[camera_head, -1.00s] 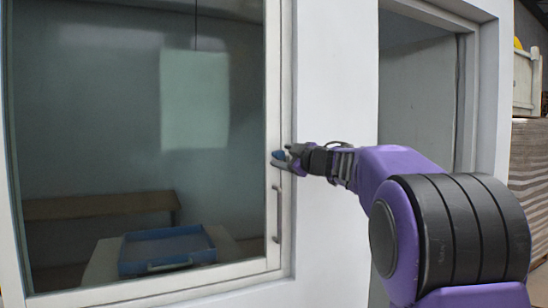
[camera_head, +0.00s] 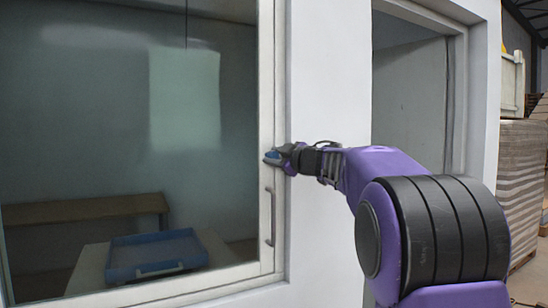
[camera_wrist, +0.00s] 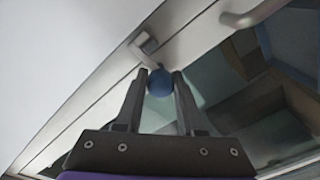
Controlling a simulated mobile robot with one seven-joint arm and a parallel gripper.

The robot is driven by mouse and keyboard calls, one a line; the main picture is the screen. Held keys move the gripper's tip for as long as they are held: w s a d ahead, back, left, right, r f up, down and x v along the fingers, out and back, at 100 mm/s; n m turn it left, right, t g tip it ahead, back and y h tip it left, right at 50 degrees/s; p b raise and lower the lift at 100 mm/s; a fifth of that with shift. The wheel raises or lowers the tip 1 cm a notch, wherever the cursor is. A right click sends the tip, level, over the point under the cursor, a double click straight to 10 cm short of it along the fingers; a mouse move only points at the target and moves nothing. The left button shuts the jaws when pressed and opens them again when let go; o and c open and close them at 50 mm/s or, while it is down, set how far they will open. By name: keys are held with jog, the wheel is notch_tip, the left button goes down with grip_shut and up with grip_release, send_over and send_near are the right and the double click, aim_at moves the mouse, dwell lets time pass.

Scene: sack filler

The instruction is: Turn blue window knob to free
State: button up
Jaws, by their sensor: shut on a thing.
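The blue window knob (camera_wrist: 160,82) is a small round ball at the end of a short metal latch arm (camera_wrist: 146,45) on the white window frame. In the head view the knob (camera_head: 272,157) shows at the frame's right upright, partly covered by the fingers. My gripper (camera_wrist: 160,78) is shut on the knob, one fingertip on each side of it. In the head view my gripper (camera_head: 282,157) reaches the frame from the right. The window (camera_head: 110,120) looks shut in its white frame. The latch's exact angle is hard to tell.
A vertical metal pull handle (camera_head: 270,217) sits just below the knob; it also shows in the wrist view (camera_wrist: 252,14). Behind the glass are a blue tray (camera_head: 155,257) and a wooden bench (camera_head: 80,208). An open doorway (camera_head: 412,100) is at the right.

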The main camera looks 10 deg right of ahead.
grip_shut()
jog(key=shift+n, duration=0.3)
jog(key=n+p, duration=0.2)
jog(key=shift+n, duration=0.4)
jog(key=n, duration=0.4)
jog(key=shift+p, duration=0.4)
jog(key=n+h, duration=0.1)
jog(key=n, duration=0.4)
jog(key=shift+n+b, duration=0.75)
jog(key=shift+n, duration=1.55)
